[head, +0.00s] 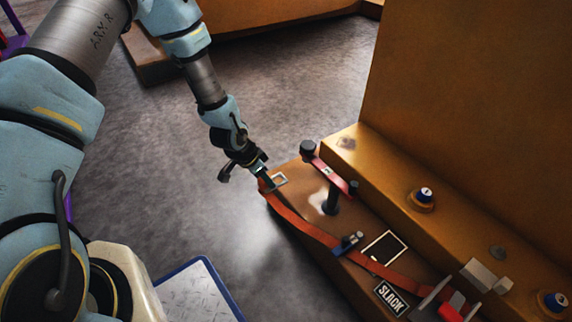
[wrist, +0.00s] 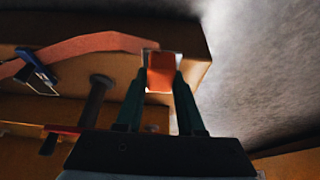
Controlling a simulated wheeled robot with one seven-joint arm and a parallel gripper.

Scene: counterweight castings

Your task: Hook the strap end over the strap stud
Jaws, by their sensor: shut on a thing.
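The orange strap (head: 310,231) runs along the brown casting ledge to its near-left end. Its strap end, a pale metal loop (head: 279,181), is at my gripper (head: 263,174). In the wrist view the strap end (wrist: 160,73) sits between the two dark fingers of my gripper (wrist: 160,82), which is shut on it. A dark upright post (head: 331,200), which looks like the strap stud, stands on the ledge to the right of the strap end and apart from it. The post also shows left of the fingers in the wrist view (wrist: 96,97).
A red bar (head: 328,168) with dark knobs lies by the post. A blue clip (head: 347,243) crosses the strap, near a dark framed panel (head: 385,246) and a SLACK label (head: 390,298). The tall orange casting wall (head: 480,110) bounds the right. Grey floor (head: 290,80) is clear.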

